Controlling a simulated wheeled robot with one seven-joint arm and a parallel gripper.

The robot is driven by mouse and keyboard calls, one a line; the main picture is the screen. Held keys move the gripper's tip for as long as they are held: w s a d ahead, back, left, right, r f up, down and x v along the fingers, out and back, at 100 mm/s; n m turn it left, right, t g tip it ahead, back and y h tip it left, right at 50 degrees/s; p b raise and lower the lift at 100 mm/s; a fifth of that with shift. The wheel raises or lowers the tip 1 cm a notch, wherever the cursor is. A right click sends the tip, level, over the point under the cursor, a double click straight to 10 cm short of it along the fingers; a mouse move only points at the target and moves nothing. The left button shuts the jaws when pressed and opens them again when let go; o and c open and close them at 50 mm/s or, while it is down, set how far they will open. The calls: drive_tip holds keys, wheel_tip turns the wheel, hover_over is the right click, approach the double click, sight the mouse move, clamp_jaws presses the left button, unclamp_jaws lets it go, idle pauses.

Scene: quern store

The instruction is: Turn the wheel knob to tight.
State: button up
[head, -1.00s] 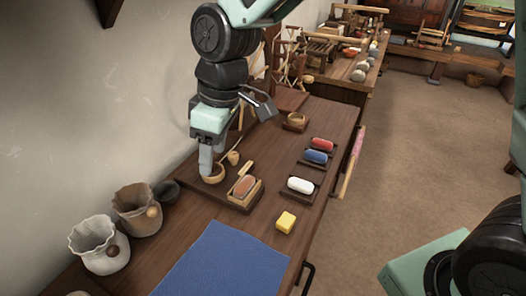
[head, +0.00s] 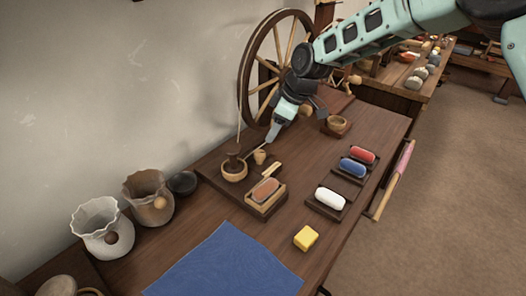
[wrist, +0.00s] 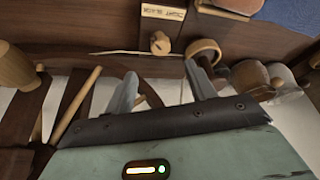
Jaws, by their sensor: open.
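The spinning wheel (head: 272,65) stands upright at the back of the bench, its lower right side partly hidden by my arm. A small wooden knob (head: 260,156) sits on the bench in front of the wheel; it also shows in the wrist view (wrist: 160,42). A pale label plate (wrist: 163,13) lies beside the knob, its lettering upside down and hard to read. My gripper (wrist: 160,68) is open and empty. In the wrist view the knob appears just beyond the gap between the fingertips. In the head view my gripper (head: 270,141) is just behind the knob, apart from it.
A round wooden cup (head: 234,172) with a dark piece in it stands left of the knob. A tray with a brown block (head: 265,190) is in front. White, blue and red blocks lie on trays to the right. Two pots stand at left. A blue cloth (head: 225,264) covers the bench's near part.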

sight(260, 153)
drive_tip(key=x, duration=1)
drive_tip(key=shift+a+f, duration=0.15)
drive_tip(key=shift+f, duration=0.1)
drive_tip(key=c, duration=1)
